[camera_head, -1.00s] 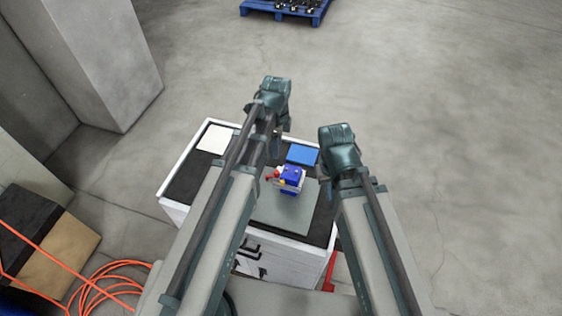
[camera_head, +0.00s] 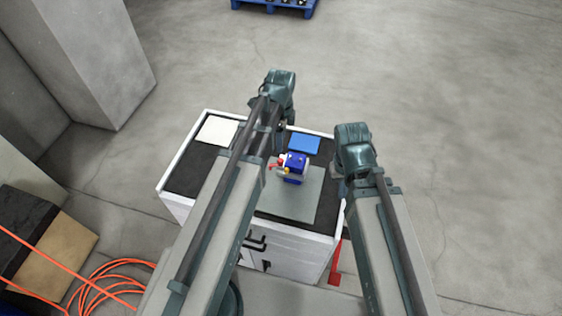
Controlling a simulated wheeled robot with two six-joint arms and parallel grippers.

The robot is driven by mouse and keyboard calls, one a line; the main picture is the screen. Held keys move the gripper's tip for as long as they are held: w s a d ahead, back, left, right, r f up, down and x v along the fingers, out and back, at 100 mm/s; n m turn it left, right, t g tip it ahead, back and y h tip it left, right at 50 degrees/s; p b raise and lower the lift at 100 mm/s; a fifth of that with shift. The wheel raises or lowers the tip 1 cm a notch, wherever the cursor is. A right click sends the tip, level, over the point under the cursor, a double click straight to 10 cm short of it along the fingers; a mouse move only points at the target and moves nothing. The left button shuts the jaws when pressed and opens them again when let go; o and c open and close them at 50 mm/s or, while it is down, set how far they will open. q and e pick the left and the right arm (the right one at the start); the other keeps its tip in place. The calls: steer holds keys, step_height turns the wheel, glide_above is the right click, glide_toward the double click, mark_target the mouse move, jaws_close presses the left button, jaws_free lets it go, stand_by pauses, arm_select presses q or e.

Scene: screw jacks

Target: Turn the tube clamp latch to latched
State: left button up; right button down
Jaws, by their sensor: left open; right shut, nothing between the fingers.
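A small blue device (camera_head: 295,164) stands on a grey plate (camera_head: 300,203) on the cart top. Small red and yellow parts (camera_head: 280,165) show at its left side; I take these to be around the clamp latch, but they are too small to read its position. My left arm rises from the bottom, passes just left of the device and bends above it. My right arm rises to the right of the plate. The fingertips of both grippers are hidden behind my arms, so I cannot see whether either touches the device.
The white cart (camera_head: 285,247) has a dark top with a raised rim. A white sheet (camera_head: 217,130) and a blue tray (camera_head: 304,143) lie at its far side. Orange cable (camera_head: 110,280) and a box (camera_head: 62,245) are on the floor at left. A blue pallet (camera_head: 275,6) is far off.

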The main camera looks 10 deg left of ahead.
mark_target(281, 160)
arm_select(q)
step_height(281, 160, down, 11)
steer(key=b, duration=0.9)
steer(key=shift+r, duration=0.2)
steer(key=shift+r, duration=0.1)
jaws_close()
